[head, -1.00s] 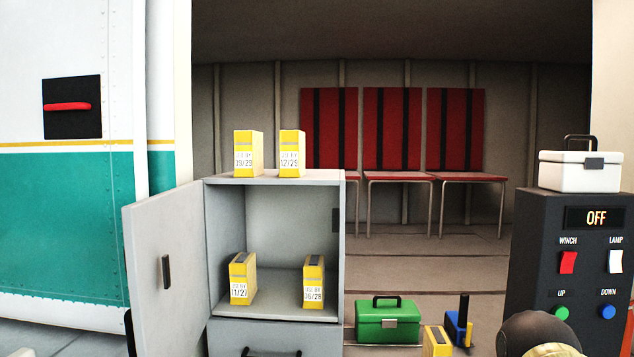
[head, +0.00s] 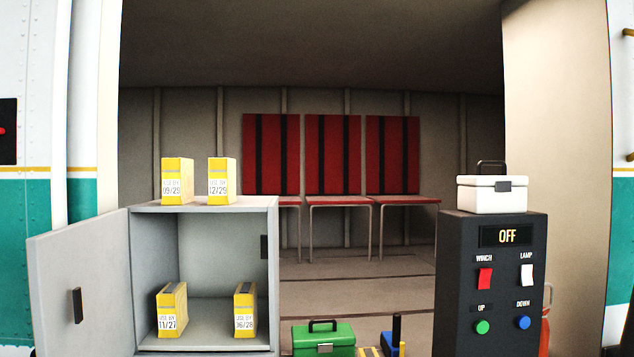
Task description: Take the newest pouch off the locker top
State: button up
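Two yellow pouches stand upright and apart on the locker top (head: 215,204). The left pouch (head: 177,181) has a use-by label that seems to read 09/29, its first digits blurry. The right pouch (head: 222,181) reads 12/29. Inside the open grey locker stand two more yellow pouches, one (head: 171,309) marked 11/27 on the left and one (head: 245,309) on the right whose label seems to read 06/28. My gripper is not in view.
The locker door (head: 78,290) hangs open to the left. A black control panel (head: 490,285) reading OFF stands at right, with a white case (head: 492,194) on it. A green toolbox (head: 323,338) is on the floor. Red seats (head: 333,155) line the back.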

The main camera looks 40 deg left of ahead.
aim_at(222, 172)
jog(key=z, duration=0.3)
jog(key=k, duration=1)
jog(key=u, duration=1.45)
jog(key=i, duration=0.35)
